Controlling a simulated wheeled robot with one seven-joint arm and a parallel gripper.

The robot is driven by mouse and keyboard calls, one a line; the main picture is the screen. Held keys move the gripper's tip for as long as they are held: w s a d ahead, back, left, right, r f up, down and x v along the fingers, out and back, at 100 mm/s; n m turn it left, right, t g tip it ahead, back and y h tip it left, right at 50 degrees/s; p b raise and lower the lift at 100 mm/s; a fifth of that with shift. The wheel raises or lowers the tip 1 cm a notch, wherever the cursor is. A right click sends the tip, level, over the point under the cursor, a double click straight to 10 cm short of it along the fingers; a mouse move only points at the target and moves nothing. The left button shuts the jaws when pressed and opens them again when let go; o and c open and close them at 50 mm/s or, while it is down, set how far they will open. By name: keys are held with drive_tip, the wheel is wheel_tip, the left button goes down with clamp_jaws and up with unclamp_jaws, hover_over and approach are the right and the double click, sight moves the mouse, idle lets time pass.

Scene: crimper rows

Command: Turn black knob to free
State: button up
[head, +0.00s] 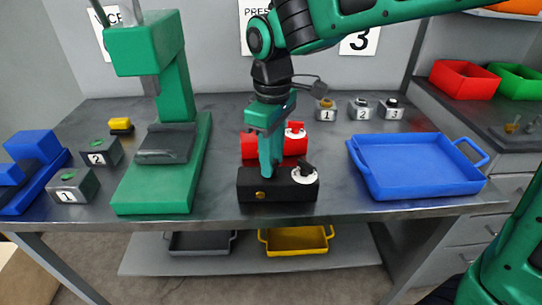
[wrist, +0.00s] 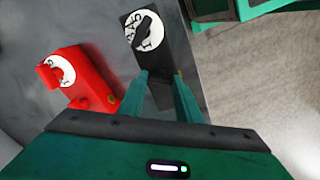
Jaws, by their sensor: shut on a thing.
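The black box (head: 280,189) stands near the table's front edge; it also shows in the wrist view (wrist: 161,57). The black knob (head: 307,168) sits on a white lettered dial at the box's right end. In the wrist view the knob (wrist: 143,31) lies slantwise across the dial; the lettering is too small to read surely. My gripper (head: 268,174) points down over the left part of the box, away from the knob. In the wrist view my fingers (wrist: 162,76) stand apart on either side of the box body, shut on it. A brass button (head: 261,195) is on the box's front.
A similar red box (head: 262,145) with a red knob (head: 295,128) stands just behind. A green press (head: 165,150) is at left and a blue tray (head: 415,165) at right. Several small numbered blocks stand around. The tabletop between the black box and the tray is clear.

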drive_tip(key=n, duration=0.5)
drive_tip(key=shift+n, duration=0.3)
idle(0.4)
drive_tip(key=o, duration=1)
drive_tip(key=shift+o, duration=0.2)
wheel_tip(320, 180, up, 11)
drive_tip(key=shift+w+f, duration=0.1)
drive_tip(key=shift+f, duration=0.05)
